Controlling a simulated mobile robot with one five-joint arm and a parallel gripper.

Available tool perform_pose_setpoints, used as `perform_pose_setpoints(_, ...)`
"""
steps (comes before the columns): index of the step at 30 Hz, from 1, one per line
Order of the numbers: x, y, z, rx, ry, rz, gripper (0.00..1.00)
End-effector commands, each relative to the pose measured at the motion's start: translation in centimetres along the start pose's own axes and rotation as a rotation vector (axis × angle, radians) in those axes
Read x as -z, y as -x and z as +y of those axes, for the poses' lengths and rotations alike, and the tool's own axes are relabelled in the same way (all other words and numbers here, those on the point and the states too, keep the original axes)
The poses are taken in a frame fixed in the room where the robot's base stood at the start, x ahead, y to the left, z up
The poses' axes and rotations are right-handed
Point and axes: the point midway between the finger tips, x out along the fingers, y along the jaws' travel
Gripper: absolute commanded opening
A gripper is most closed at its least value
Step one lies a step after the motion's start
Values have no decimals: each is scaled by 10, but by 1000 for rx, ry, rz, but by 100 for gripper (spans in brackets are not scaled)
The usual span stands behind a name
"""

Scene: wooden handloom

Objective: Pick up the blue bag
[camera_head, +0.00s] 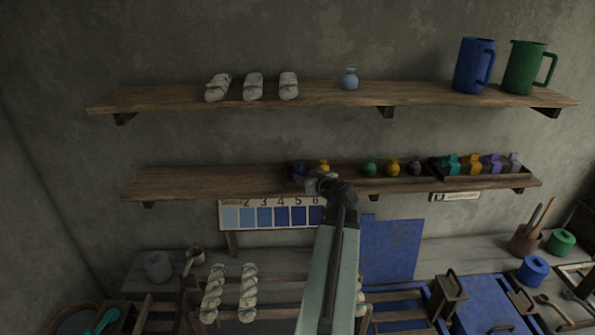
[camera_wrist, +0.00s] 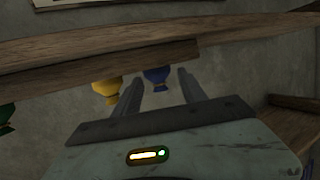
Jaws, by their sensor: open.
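The blue bag (camera_head: 299,168) is a small dark blue pouch on the middle shelf, left of a yellow bag (camera_head: 323,164). My gripper (camera_head: 316,181) is at the front edge of that shelf in the head view and partly hides this spot. In the wrist view, which looks turned over, the blue bag (camera_wrist: 157,76) shows between the tips of my open gripper (camera_wrist: 160,75). The yellow bag (camera_wrist: 107,87) is just outside the left finger. Nothing is held. Whether the fingers touch the blue bag cannot be told.
The middle shelf (camera_head: 200,183) also bears a green bag (camera_head: 370,167), another yellow bag (camera_head: 392,167) and a dark bag (camera_head: 415,168). A tray (camera_head: 481,177) of coloured packets stands at its right. The upper shelf (camera_head: 330,100) runs above. The shelf's left part is clear.

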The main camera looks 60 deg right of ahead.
Motion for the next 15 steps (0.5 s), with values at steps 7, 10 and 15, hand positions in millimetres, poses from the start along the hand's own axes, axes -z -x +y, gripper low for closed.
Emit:
perform_pose_setpoints(7, -2, -23, 8, -9, -3, 0, 49)
perform_pose_setpoints(10, -1, -24, 9, -11, -4, 0, 49)
perform_pose_setpoints(15, -1, -42, 12, -12, -4, 0, 49)
